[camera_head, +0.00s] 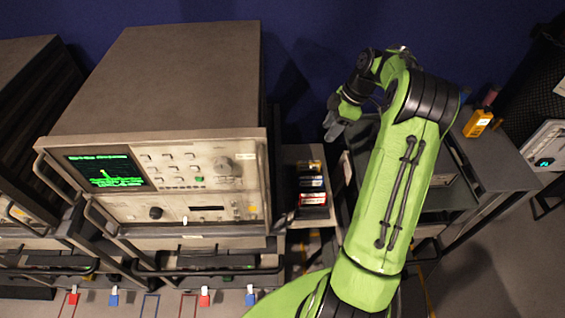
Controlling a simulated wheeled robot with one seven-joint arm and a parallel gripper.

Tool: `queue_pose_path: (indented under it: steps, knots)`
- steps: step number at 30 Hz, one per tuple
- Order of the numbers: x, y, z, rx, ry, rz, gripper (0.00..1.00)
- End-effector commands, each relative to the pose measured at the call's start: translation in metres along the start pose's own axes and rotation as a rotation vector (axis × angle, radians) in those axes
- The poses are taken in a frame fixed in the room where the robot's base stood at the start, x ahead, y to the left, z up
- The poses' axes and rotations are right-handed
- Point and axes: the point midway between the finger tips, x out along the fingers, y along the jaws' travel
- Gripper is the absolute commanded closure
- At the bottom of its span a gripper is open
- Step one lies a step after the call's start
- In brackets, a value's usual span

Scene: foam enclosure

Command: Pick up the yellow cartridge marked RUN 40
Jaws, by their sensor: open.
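A small stack of cartridges (312,190) stands on a narrow grey shelf right of the instrument. A yellowish cartridge (310,166) is at its far, upper end, with dark, pale and red-edged ones nearer. No marking can be read at this size, so I cannot tell which is RUN 40. My gripper (333,127) is open, above and slightly right of the stack, apart from it. My green arm comes up from the bottom and bends left at the top.
A large instrument with a green-lit screen (105,170) fills the left. A yellow handheld device (478,123) lies on the dark table (500,160) at right. A pale box with a green display (546,150) stands far right. Red and blue tags hang at lower left.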

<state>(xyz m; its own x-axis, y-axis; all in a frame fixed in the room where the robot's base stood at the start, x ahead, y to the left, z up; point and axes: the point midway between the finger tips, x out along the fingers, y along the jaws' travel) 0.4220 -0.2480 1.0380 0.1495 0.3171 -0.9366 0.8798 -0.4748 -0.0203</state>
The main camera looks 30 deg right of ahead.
Motion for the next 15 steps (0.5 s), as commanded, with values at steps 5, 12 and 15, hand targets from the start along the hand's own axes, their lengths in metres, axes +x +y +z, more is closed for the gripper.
queue_pose_path:
  steps: [5,12,15]
  knots:
    - [0.016,0.008,0.024,-0.05,0.036,-0.003,0.56]
    - [0.074,0.006,0.021,-0.05,0.035,-0.008,0.56]
    - [0.097,0.006,0.021,-0.049,0.034,-0.007,0.56]
